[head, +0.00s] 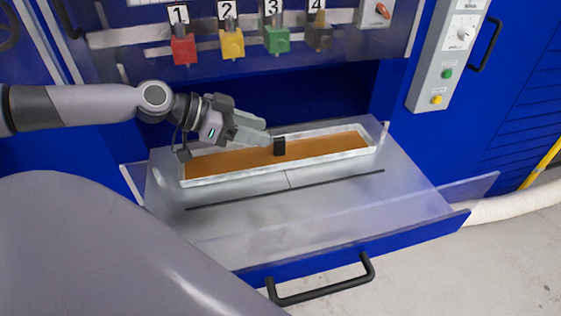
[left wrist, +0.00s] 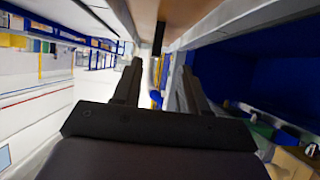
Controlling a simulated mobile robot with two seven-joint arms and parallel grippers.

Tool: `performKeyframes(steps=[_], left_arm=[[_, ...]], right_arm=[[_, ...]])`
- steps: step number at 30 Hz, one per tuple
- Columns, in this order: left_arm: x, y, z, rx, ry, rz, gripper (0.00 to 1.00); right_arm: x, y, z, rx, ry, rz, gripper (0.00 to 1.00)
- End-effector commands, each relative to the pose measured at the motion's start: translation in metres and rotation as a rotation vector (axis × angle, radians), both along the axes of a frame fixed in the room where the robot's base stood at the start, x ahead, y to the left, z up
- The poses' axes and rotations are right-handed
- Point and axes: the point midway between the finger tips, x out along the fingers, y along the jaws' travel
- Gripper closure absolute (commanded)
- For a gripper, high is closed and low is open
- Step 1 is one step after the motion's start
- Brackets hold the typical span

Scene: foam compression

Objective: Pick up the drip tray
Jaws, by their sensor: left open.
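The drip tray (head: 228,177) is a long, shallow tray with a pale grey rim and an orange-brown inside. It lies at the back of the pulled-out drawer in the head view. A black block-like handle (head: 279,147) stands at its middle. My left gripper (head: 266,132) is over the tray's back rim, just left of the handle, and its jaws are open. In the left wrist view the two open fingers (left wrist: 160,82) point toward a pale rim and brown surface (left wrist: 190,14). Whether they touch the tray cannot be told. My right gripper is not in view.
The blue-fronted drawer (head: 330,246) has a black handle (head: 325,288) and clear side panels. Numbered coloured valves (head: 232,42) hang above the opening. A grey control box (head: 448,60) is at the right. The drawer floor in front of the tray is clear.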

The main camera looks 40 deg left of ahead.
Motion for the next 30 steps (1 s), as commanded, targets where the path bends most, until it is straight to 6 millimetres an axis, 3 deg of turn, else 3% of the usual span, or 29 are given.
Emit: performKeyframes(steps=[1, 7, 22, 30], left_arm=[[0.001, -0.001, -0.005, 0.001, -0.002, 0.000, 0.57], [0.004, -0.002, -0.004, 0.005, -0.001, 0.008, 0.57], [0.013, -0.016, -0.010, 0.001, -0.004, 0.006, 0.57], [0.026, -0.031, -0.021, 0.000, -0.001, 0.008, 0.57]], right_arm=[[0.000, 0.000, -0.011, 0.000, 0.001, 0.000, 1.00], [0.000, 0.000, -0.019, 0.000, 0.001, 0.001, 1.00], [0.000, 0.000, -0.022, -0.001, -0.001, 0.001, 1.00], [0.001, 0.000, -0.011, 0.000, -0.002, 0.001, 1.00]])
